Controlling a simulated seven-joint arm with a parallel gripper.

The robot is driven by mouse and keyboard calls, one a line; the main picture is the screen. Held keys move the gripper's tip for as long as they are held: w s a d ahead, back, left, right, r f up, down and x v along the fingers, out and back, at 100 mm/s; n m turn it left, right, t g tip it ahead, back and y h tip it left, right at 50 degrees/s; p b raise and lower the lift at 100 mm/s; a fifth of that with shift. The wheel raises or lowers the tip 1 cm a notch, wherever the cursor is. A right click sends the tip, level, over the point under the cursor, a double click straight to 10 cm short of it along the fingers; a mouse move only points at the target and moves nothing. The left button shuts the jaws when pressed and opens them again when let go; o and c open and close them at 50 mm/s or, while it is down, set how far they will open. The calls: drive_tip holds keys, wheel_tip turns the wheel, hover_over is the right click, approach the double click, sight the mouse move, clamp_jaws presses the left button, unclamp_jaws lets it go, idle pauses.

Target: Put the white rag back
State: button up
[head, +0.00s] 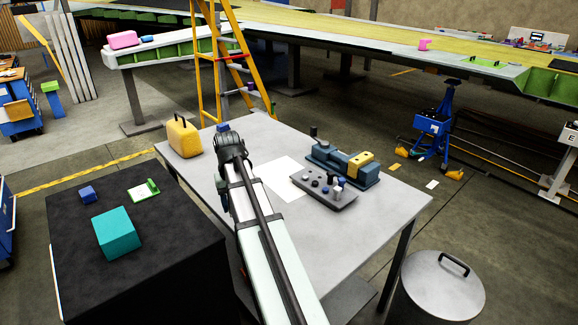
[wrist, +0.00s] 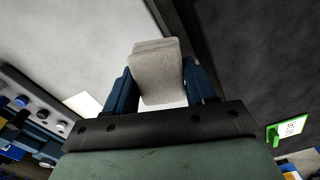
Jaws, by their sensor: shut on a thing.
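The white rag (wrist: 156,68) is a folded, pale, woven-looking cloth. In the wrist view it is between the two blue fingers of my gripper (wrist: 161,82), which is shut on it. The rag sticks out past the fingertips. In the head view my arm reaches over the left part of the grey table (head: 236,150), and the rag is hidden behind my arm. The wrist view shows the grey table top on the left and the black-topped bench on the right; I cannot tell how high the rag is above the table.
A yellow case (head: 184,138) stands at the table's back left. A white sheet (head: 284,178), a blue-yellow vise (head: 345,164) and a grey tray (head: 318,190) lie right of my arm. The black bench (head: 160,230) carries a teal box (head: 116,233). A lidded bin (head: 440,283) stands front right.

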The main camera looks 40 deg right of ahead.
drive_tip(key=w+d+m, duration=0.1)
drive_tip(key=w+d, duration=0.3)
drive_tip(key=d, duration=0.7)
drive_tip(key=w+d+f+m, duration=0.1)
drive_tip(key=w+d, duration=0.2)
drive_tip(key=d, duration=0.7)
drive_tip(key=w+d+m, duration=0.1)
drive_tip(key=w+d, duration=0.3)
drive_tip(key=d, duration=0.7)
drive_tip(key=n, duration=0.5)
hover_over(289, 165)
drive_tip(key=shift+w+d+r+n, duration=0.1)
drive_tip(key=shift+w+n, duration=0.1)
drive_tip(key=shift+n, duration=0.7)
drive_tip(key=shift+f, duration=4.95)
drive_tip(key=shift+f, duration=0.1)
drive_tip(key=o, duration=1.1)
wheel_tip(289, 165, up, 12)
drive_tip(key=shift+r, duration=0.15)
